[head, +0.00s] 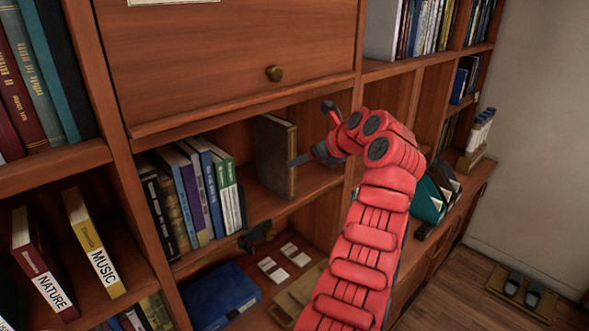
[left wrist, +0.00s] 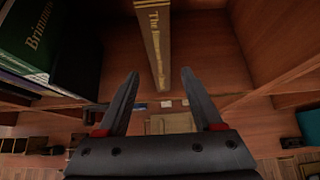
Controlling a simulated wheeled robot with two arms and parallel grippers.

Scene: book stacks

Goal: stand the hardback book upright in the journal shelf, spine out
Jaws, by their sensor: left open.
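The hardback book (head: 275,157), brown with a gilt-lettered spine, stands upright in the middle shelf compartment (head: 318,178), which I take to be the journal shelf. Its spine faces out. In the left wrist view, the book's spine (left wrist: 156,45) shows in line with the gap between my fingers. My left gripper (head: 314,135) is open and empty in front of the book; in the left wrist view its fingertips (left wrist: 160,73) have clear space on both sides of the spine. I see no finger touching it. The right gripper is not in view.
A row of books (head: 195,192) stands left of the hardback, with a gap between. A drop-front panel with a knob (head: 273,73) overhangs the compartment. A divider is to the right. Below lie a blue box (head: 220,293) and white cards (head: 285,262). A small dark object (head: 257,236) is at the shelf's front edge.

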